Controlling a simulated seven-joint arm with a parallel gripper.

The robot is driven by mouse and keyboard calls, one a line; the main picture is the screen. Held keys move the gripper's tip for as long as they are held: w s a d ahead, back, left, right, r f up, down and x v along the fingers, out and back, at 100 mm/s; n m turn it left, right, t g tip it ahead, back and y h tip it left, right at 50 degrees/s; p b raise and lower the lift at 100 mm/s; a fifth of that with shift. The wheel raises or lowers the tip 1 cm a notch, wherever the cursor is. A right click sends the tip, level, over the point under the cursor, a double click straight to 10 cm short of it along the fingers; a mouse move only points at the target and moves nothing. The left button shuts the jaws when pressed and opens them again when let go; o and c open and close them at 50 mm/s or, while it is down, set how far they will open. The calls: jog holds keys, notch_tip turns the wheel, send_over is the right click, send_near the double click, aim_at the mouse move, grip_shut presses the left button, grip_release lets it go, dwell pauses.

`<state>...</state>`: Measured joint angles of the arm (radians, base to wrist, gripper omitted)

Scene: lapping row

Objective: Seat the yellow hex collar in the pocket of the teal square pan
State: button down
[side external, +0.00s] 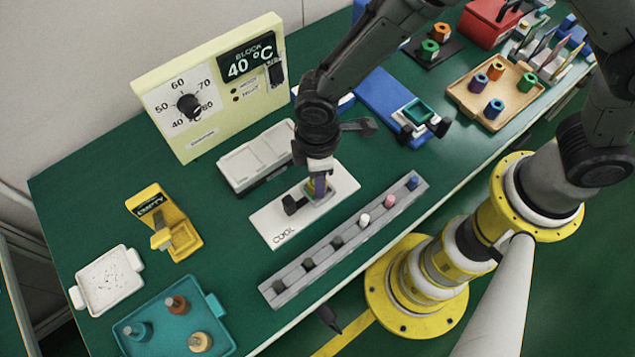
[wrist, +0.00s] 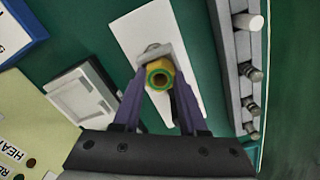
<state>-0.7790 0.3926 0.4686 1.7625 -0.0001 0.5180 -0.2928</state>
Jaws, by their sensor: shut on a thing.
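My gripper (wrist: 160,95) is shut on the yellow hex collar (wrist: 170,82), which shows a green ring around its bore in the wrist view. In the side external view my gripper (side external: 319,187) is low over the white plate marked COOL (side external: 275,222); the fingers largely hide the collar there. A grey block (wrist: 153,52) is right by the collar in the wrist view; I cannot tell whether they touch. A teal square pan (side external: 418,111) sits between black clamps on a blue base (side external: 386,92), up and right of my gripper. The pan is out of the wrist view.
A grey rail with several pegs (side external: 345,238) lies just in front of the COOL plate. A white two-part block (side external: 256,157) and the heater panel (side external: 210,90) stand behind. A wooden tray (side external: 462,92) holds several hex collars. A teal tray (side external: 130,318) is at lower left.

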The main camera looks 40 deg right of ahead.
jog(key=shift+r, duration=0.15)
notch_tip(320, 180, up, 10)
jog(key=f, duration=0.1)
jog(key=d+m, duration=0.6)
jog(key=d, duration=2.3)
jog(key=shift+w+r, duration=0.35)
jog(key=shift+r, duration=0.05)
jog(key=shift+f, duration=2.9)
jog(key=shift+f, duration=1.4)
jog(key=shift+c, duration=1.9)
grip_release()
